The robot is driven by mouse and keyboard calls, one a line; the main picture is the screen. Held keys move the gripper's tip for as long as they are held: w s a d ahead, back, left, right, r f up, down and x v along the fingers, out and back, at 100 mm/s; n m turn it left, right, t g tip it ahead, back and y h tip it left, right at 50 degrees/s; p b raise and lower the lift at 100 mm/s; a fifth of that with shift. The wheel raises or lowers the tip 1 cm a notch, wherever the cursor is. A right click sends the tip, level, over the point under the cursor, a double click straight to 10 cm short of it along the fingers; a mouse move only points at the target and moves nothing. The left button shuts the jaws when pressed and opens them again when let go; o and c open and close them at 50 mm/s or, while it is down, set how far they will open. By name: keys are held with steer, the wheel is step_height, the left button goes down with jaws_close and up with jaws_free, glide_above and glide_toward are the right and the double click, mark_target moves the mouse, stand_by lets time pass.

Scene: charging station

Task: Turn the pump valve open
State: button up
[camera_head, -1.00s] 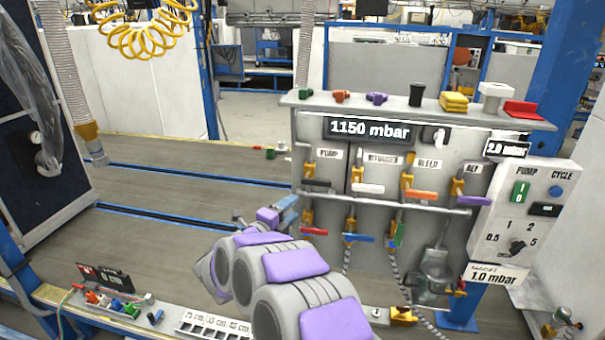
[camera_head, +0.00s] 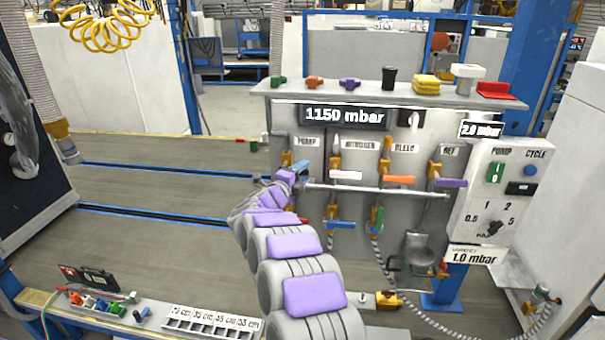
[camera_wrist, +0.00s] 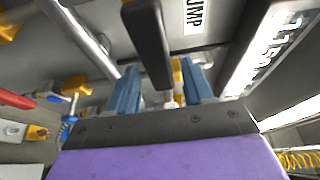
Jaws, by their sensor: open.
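The pump valve's dark lever (camera_wrist: 148,40) shows large in the wrist view, beside a label ending in "UMP" (camera_wrist: 194,15). My gripper (camera_wrist: 160,72) is open. Its two blue fingers stand on either side of the lever's near end, with gaps to the lever. I cannot tell how deep the lever sits between them. In the head view my gripper (camera_head: 297,172) is at the left end of the valve panel, below the PUMP label (camera_head: 307,141), and it hides most of the pump valve.
Other levers are close by: white (camera_head: 346,175), orange (camera_head: 399,180) and purple (camera_head: 450,183). A horizontal pipe (camera_head: 380,191) runs below them, with blue (camera_head: 341,225) and green (camera_head: 379,219) levers lower down. A pressure display (camera_head: 345,116) reads 1150 mbar.

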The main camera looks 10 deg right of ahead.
steer(key=shift+w+d, duration=0.15)
steer(key=shift+w, duration=0.3)
steer(key=shift+w+a, duration=0.1)
steer(key=shift+a, duration=0.8)
steer(key=shift+d, duration=0.85)
steer(key=c, duration=0.5)
steer(key=shift+a, duration=0.1)
steer(key=c, duration=0.4)
steer(key=shift+a, duration=0.15)
jaws_close()
